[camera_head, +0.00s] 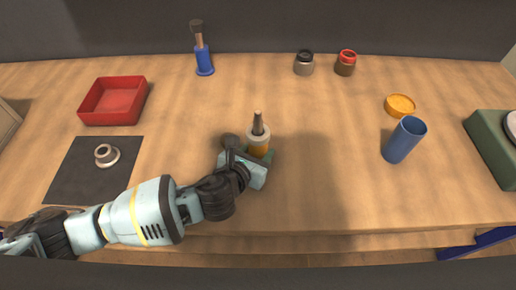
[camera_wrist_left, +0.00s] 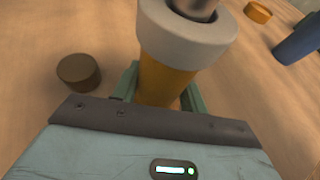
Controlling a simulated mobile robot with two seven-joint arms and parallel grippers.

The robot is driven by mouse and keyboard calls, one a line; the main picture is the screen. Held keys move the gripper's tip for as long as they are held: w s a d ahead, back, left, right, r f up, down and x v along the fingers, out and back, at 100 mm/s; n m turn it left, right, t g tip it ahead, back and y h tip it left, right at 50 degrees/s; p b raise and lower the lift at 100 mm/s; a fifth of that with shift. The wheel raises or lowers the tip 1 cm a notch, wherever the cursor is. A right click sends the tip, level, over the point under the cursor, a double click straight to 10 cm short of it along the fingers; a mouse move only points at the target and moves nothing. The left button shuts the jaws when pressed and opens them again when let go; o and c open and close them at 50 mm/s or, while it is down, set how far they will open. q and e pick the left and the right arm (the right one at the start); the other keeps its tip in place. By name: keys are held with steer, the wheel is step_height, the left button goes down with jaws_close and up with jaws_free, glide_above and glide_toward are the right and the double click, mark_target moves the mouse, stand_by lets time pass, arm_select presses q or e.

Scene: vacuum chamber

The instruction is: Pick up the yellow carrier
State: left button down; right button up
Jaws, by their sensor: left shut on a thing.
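The yellow carrier (camera_head: 258,136) stands upright near the middle of the table, with a yellow-orange body, a pale collar and a dark stem on top. My left gripper (camera_head: 259,154) reaches it from the front left and is shut around its lower body. In the left wrist view the carrier's yellow body (camera_wrist_left: 166,82) sits between the two green fingers of the gripper (camera_wrist_left: 163,98). Its base is hidden behind the gripper, so I cannot tell whether it touches the table. My right gripper is not in view.
A dark round piece (camera_head: 230,140) lies just left of the carrier.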

mark_target(255, 148)
arm_select(q)
step_height(255, 148, up, 4)
steer(key=shift+w+f+p, duration=0.1)
steer(key=shift+f+p, duration=0.1)
steer(key=shift+p, duration=0.2)
steer(key=shift+s+d+r, duration=0.1)
steer(key=shift+s, duration=0.2)
steer(key=s, duration=0.9)
steer(key=s+r+p, duration=0.1)
steer(key=s, duration=0.4)
steer(key=shift+s+r, duration=0.1)
steer(key=shift+s, duration=0.7)
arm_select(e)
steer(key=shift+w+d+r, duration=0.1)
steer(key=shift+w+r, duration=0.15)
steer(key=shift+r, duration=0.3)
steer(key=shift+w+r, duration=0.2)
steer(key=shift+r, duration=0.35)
arm_select(q)
steer(key=shift+w, duration=0.15)
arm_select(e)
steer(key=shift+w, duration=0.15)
